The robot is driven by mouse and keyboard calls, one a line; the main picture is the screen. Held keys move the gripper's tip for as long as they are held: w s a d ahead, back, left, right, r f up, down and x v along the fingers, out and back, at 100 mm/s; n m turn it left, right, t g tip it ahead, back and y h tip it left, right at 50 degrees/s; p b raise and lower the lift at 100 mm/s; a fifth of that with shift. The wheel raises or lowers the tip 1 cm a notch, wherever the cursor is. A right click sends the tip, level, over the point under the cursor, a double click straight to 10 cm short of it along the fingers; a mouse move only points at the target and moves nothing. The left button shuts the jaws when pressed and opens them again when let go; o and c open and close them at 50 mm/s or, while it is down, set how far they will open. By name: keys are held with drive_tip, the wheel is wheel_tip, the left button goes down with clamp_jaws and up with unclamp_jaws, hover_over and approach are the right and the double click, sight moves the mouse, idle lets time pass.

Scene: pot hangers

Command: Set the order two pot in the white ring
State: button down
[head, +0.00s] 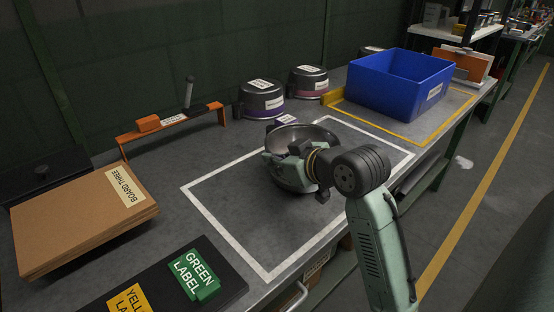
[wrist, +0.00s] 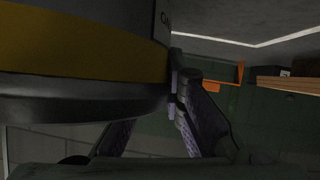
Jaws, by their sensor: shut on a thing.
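A round dark metal pot (head: 322,137) is held by my gripper (head: 290,165), which is shut on its side. In the head view its open inside faces up and my wrist hides part of it. In the wrist view the pot (wrist: 70,95) fills the upper left, with a yellow band and a label cut off at the edge; its order number cannot be read. A white painted outline (head: 222,233), a rectangle, marks the bench top.
A blue bin (head: 400,82) is at back right. An orange rack (head: 170,127), stacked boards (head: 85,220) and a label tray (head: 225,285) stand left. The outline's left part is clear.

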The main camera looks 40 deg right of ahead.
drive_tip(key=c, duration=1.7)
unclamp_jaws()
drive_tip(key=shift+f, duration=0.1)
